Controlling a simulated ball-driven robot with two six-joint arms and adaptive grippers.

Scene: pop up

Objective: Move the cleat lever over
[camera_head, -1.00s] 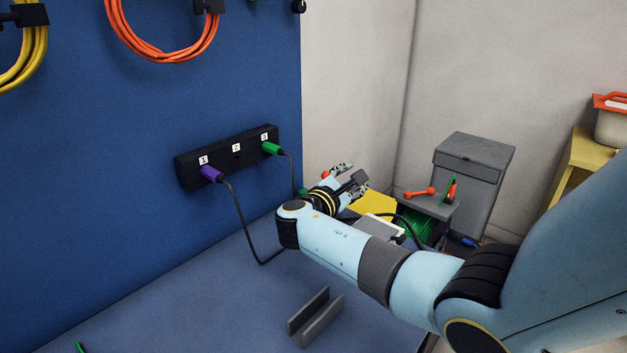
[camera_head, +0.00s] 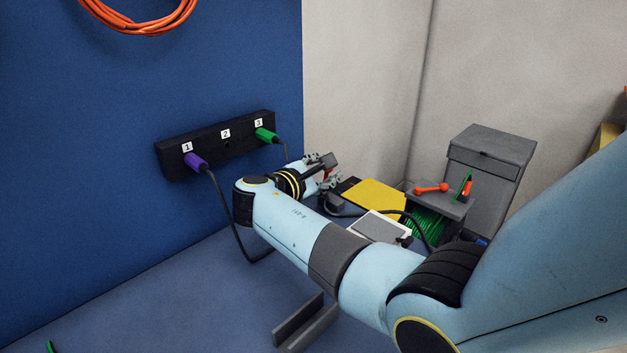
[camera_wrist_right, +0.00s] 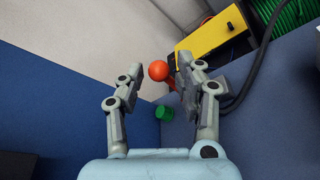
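An orange ball knob (camera_wrist_right: 158,71) on a short orange arm (camera_wrist_right: 171,86) shows in the wrist view, likely the cleat lever. Its base is partly hidden by my right finger. A green cylinder (camera_wrist_right: 164,112) is nearer the wrist. My right gripper (camera_wrist_right: 159,80) is open, with the knob in view between its fingertips; I cannot tell if anything touches. In the head view my right gripper (camera_head: 330,170) is past the socket strip, with a bit of red between its fingers. My left gripper is out of view.
A yellow box (camera_wrist_right: 214,38) with a black cable is close right of the gripper. The socket strip (camera_head: 216,142) is on the blue wall. A grey bin (camera_head: 487,165), green cable reel (camera_head: 427,227) and another orange lever (camera_head: 431,188) stand right. A grey channel (camera_head: 306,325) lies nearer.

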